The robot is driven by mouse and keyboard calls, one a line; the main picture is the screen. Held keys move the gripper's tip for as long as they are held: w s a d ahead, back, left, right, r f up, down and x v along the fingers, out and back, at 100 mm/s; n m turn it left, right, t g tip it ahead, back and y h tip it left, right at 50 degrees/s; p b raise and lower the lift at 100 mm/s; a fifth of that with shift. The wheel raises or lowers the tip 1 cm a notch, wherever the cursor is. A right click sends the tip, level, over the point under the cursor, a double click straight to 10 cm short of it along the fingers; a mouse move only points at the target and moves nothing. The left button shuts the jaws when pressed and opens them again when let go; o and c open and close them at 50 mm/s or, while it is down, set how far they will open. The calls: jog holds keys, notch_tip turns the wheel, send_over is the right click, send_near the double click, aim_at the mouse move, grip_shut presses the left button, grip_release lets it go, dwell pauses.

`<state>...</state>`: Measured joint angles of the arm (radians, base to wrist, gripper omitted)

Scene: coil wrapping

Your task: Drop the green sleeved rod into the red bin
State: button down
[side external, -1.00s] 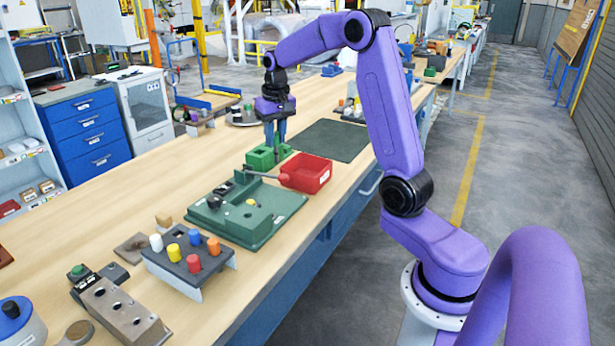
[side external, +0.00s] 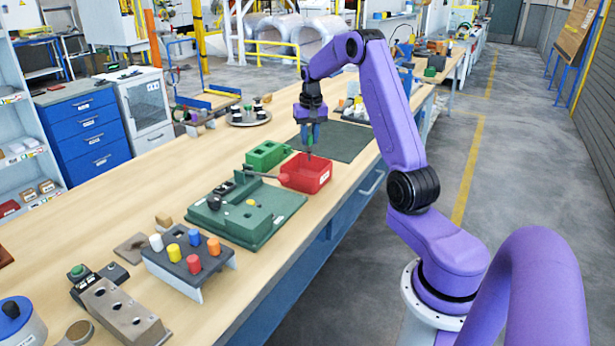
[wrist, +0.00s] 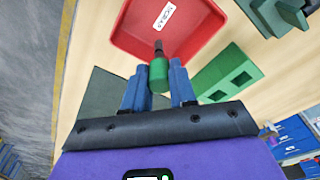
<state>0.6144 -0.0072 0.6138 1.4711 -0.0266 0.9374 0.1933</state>
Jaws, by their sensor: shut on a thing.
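My gripper (side external: 309,135) is shut on the green sleeved rod (wrist: 158,73), between its two blue fingers, which also show in the wrist view (wrist: 159,88). The rod has a green sleeve and a dark end that points down. In the side view it hangs over the far part of the red bin (side external: 322,178). In the wrist view the dark end overlaps the near edge of the red bin (wrist: 195,42), which carries a white label. I cannot tell whether the rod's tip is below the rim.
A green block with square sockets (side external: 268,155) stands beside the bin. A green fixture board (side external: 262,226) lies nearer, with a grey rod reaching toward the bin. A dark mat (side external: 345,140) lies behind the bin. A rack of coloured pegs (side external: 180,262) stands nearer still.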

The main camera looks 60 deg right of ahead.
jog(key=shift+f, duration=2.8)
jog(key=c, duration=0.8)
grip_release()
jog(key=shift+c, duration=0.2)
notch_tip(320, 180, up, 17)
jog(key=s+a, duration=0.1)
jog(key=shift+s+a+r, duration=0.15)
jog(key=shift+s+a, duration=0.1)
